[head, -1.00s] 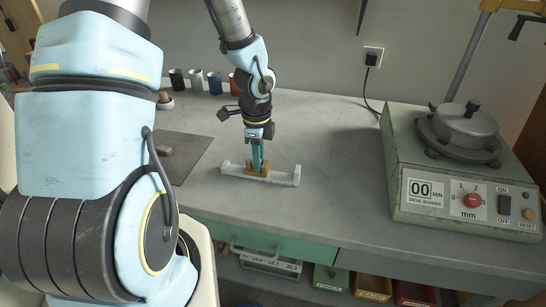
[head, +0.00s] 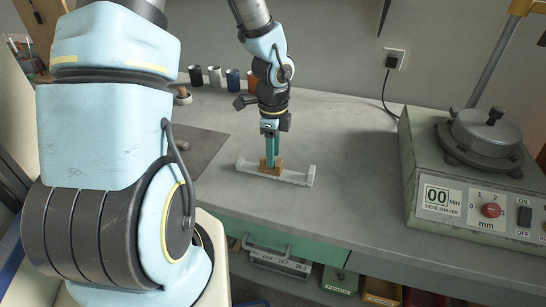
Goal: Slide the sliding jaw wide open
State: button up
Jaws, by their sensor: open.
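A white rail-like fixture (head: 295,178) with a raised end wall at each end lies on the bench, its length running across the picture. A small tan block, which looks like the sliding jaw (head: 277,168), sits on it near the middle, slightly towards the left end. My gripper (head: 270,160) points straight down over the tan block, its teal fingers open. The fingertips overlap the block in the picture; whether they touch it, I cannot tell. The fingers hide part of the block.
A green sieve shaker (head: 465,190) stands at the right of the bench. Several small cups (head: 214,76) line the back wall, with a mortar (head: 183,97) nearby. A dark mat (head: 195,150) lies left of the fixture. The bench between fixture and shaker is clear.

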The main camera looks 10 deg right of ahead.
notch_tip(320, 180, up, 9)
jog(key=shift+f, duration=0.15)
jog(key=shift+a, duration=0.1)
jog(key=s+a+r+n, duration=0.1)
jog(key=a+r+n, duration=0.1)
jog(key=a+n, duration=0.6)
jog(key=s+a+r+n+t, duration=0.1)
jog(key=s+a+r+n, duration=0.1)
jog(key=a+n, duration=0.7)
jog(key=n, duration=0.5)
jog(key=shift+s+a+r+n+t, duration=0.2)
jog(key=shift+s+r+n+t, duration=0.05)
jog(key=shift+r+n+t, duration=0.1)
